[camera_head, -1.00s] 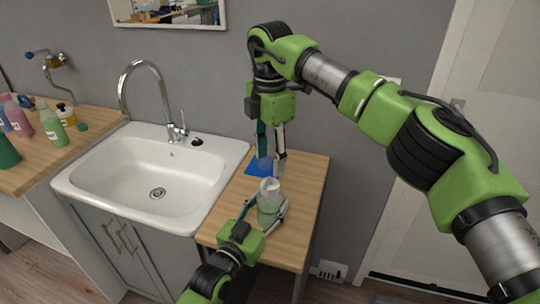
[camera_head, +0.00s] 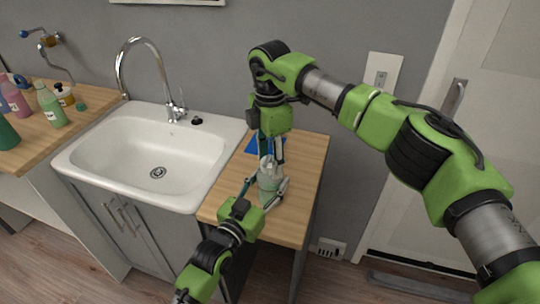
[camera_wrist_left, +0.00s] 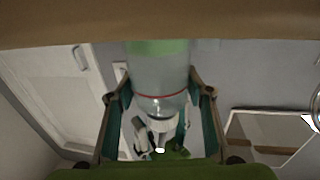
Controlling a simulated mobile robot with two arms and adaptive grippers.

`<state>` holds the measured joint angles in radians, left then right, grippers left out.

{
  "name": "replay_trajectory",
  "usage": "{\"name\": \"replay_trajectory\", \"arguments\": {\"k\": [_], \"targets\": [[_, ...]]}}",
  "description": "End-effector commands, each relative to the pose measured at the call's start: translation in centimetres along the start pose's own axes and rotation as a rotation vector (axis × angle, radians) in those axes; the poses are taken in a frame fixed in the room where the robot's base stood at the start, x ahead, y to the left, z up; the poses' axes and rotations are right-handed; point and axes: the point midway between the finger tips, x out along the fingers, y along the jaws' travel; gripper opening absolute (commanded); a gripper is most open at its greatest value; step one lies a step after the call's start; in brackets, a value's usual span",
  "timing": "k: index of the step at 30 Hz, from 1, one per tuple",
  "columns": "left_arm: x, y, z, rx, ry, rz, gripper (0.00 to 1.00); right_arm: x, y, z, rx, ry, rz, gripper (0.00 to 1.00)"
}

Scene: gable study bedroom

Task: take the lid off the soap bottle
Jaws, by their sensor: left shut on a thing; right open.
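The soap bottle (camera_head: 268,189) stands upright on the small wooden counter (camera_head: 230,205), clear with green liquid low inside. My left gripper (camera_head: 263,186) is shut on the bottle's body from the near side. In the left wrist view the bottle (camera_wrist_left: 160,62) appears upside down between the two fingers, with a red line around its upper body. My right gripper (camera_head: 270,156) points down, open, with its fingertips at the bottle's top. They partly hide the lid, and I cannot tell whether they touch it.
A blue flat piece (camera_head: 250,144) lies on the counter behind the bottle. The white sink (camera_head: 120,140) is to the left. A far-left wooden counter (camera_head: 75,122) holds a green bottle (camera_head: 50,106) and other bottles. The counter's front right is clear.

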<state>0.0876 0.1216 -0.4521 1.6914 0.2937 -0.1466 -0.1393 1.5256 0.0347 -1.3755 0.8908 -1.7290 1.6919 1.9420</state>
Motion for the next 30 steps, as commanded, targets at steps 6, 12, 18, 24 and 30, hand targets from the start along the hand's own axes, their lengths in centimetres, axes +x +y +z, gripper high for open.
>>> {"name": "replay_trajectory", "arguments": {"k": [6, 12, 18, 24, 30], "targets": [[-0.01, 0.0, 0.07, -0.001, -0.001, 0.0, 0.0, -0.03, -0.01, 0.01, 0.0, 0.0, 0.0, 0.07], [-0.01, 0.01, 0.06, -0.001, -0.001, 0.0, 0.0, -0.05, 0.0, 0.01, -0.03, 0.0, 0.0, 0.06], [-0.01, 0.01, 0.07, -0.001, -0.001, 0.0, 0.0, -0.12, 0.01, 0.03, -0.313, 0.0, 0.0, 0.06], [0.0, 0.01, 0.07, -0.001, -0.002, 0.0, 0.0, -0.14, 0.03, 0.01, -0.691, 0.001, 0.0, 0.06], [0.0, 0.01, 0.08, -0.001, -0.002, 0.0, 0.0, -0.15, 0.05, -0.02, -1.067, 0.001, 0.0, 0.06]]}}
